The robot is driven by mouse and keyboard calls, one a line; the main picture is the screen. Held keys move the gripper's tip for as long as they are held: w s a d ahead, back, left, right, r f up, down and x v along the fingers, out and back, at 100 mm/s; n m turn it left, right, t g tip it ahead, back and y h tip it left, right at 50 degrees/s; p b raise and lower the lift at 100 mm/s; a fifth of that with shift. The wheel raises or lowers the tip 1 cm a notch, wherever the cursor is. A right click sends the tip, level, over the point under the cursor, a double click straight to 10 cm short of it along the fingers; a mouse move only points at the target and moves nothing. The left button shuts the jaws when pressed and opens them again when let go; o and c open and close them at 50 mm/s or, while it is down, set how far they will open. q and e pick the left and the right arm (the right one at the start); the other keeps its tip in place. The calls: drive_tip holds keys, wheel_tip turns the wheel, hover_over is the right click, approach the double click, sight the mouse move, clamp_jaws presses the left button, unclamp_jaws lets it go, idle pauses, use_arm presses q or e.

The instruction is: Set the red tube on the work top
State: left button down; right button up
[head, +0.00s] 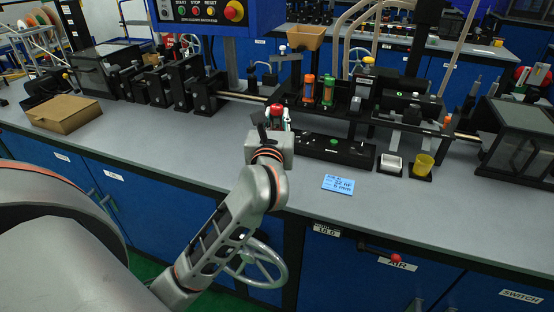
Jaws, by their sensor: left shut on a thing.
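My left gripper (272,124) reaches over the grey work top (410,210) near the middle of the bench. It is shut on what looks like the red tube (277,111), whose red top shows just beyond the fingers. The fingers and wrist hide most of it, so I cannot tell whether its lower end touches anything. An orange-capped tube (308,90) and a green tube (327,91) stand upright in the black fixture behind, to the right of the gripper. My right gripper is not in view.
A cardboard box (64,114) lies at the left. A blue label card (338,184), a small metal tray (391,164) and a yellow cup (423,166) are to the right. A black block with a green button (334,143) is close by. The front strip of work top is mostly clear.

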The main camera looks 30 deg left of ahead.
use_arm(q)
wheel_tip(320, 180, down, 5)
drive_tip(key=shift+f+b, duration=0.2)
drive_tip(key=shift+b, duration=0.35)
drive_tip(key=shift+f, duration=0.4)
wheel_tip(320, 180, down, 5)
drive_tip(key=shift+f+b, duration=0.1)
drive_tip(key=shift+b, duration=0.75)
drive_tip(key=shift+f, duration=0.1)
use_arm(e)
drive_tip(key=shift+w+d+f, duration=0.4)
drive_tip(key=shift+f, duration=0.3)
use_arm(q)
drive_tip(key=shift+f, duration=0.2)
drive_tip(key=c, duration=1.8)
unclamp_jaws()
drive_tip(key=shift+r, duration=0.1)
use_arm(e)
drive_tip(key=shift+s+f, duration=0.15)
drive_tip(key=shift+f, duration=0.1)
